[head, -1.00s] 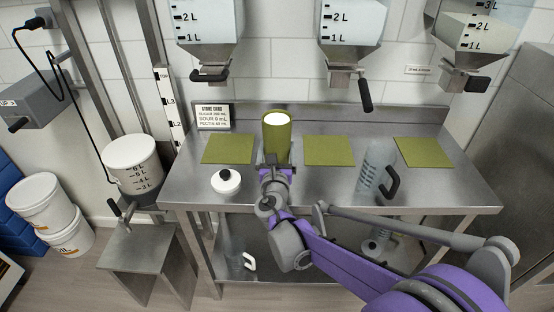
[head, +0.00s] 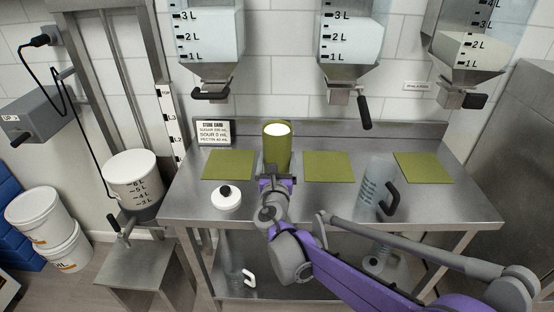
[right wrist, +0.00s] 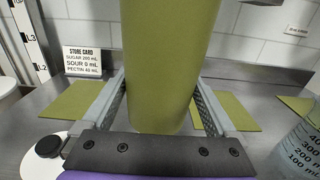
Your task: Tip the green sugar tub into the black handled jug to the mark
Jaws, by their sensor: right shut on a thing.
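The green sugar tub (head: 277,150) is a tall olive-green cylinder with white contents at its open top. It stands upright between the fingers of my right gripper (head: 276,174), which is shut on it. In the right wrist view the tub (right wrist: 168,60) fills the space between both fingers; I cannot tell whether its base touches the table. The black handled jug (head: 372,185) is clear, with a black handle on its right, and stands upright on the table right of the tub. Its graduations show in the right wrist view (right wrist: 302,150). My left gripper is not in view.
Green mats (head: 328,166) lie on the steel table (head: 440,205). A white round container with a black knob (head: 227,198) is left of my gripper. A store card (head: 213,133) stands at the back. Hoppers (head: 350,45) with black levers hang above. A white-handled jug (head: 238,268) is below.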

